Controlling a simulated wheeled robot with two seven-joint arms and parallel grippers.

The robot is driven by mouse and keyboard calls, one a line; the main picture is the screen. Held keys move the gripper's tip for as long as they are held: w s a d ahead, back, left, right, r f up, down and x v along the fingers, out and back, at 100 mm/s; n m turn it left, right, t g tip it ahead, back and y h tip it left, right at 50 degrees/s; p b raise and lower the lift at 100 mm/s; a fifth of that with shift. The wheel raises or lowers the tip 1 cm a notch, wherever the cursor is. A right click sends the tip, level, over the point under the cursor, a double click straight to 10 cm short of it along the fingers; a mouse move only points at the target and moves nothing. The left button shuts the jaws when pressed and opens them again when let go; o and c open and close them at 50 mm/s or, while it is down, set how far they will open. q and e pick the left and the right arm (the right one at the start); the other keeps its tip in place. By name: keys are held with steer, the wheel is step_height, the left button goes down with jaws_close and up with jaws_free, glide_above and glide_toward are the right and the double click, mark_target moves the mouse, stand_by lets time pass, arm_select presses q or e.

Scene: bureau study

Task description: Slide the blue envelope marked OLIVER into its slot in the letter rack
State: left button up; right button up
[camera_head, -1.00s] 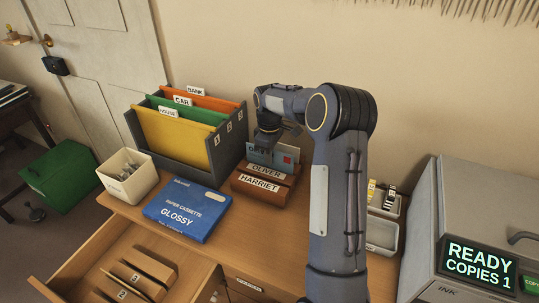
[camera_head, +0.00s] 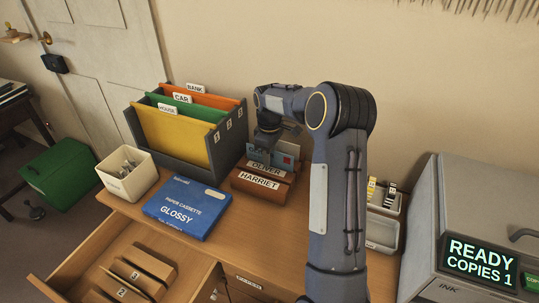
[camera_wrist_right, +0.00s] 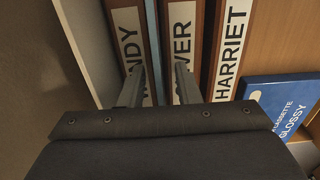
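The blue envelope (camera_head: 287,151), with a red stamp, stands upright in the brown letter rack (camera_head: 258,196), behind the panel labelled OLIVER (camera_head: 265,168). Its lower part is hidden by the rack. My right gripper (camera_head: 263,152) is low over the rack at the envelope's left part. In the right wrist view, my right gripper's fingers (camera_wrist_right: 160,85) stand apart, one on each side of the envelope's thin edge (camera_wrist_right: 152,45), with gaps visible. The edge lies between the panel ending in NDY (camera_wrist_right: 130,40) and the OLIVER panel (camera_wrist_right: 183,40). My left gripper is out of view.
A grey file holder (camera_head: 185,160) with coloured folders stands left of the rack. A blue paper cassette (camera_head: 187,207) and white bin (camera_head: 127,174) lie nearby. The front HARRIET panel (camera_head: 259,181) is close. A printer (camera_head: 480,220) and trays stand right. A drawer is open below.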

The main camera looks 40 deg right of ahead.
steer(key=shift+r, duration=3.9)
steer(key=s+a+r+m+t+y+p, duration=0.1)
steer(key=s+a+r+m+t+p, duration=0.1)
steer(key=s+a+r, duration=0.5)
steer(key=s+a+m+t+y+p, duration=0.1)
steer(key=s+a+m, duration=0.1)
steer(key=s+a, duration=0.6)
steer(key=s+a+m+t+y+p, duration=0.1)
steer(key=s+a+m+t+p, duration=0.1)
steer(key=s+a, duration=0.6)
steer(key=s+m, duration=0.1)
steer(key=s, duration=0.4)
steer(key=shift+s+r+t+y, duration=0.2)
steer(key=shift+s+t+y, duration=0.1)
steer(key=shift+y, duration=0.1)
steer(key=shift+a, duration=0.15)
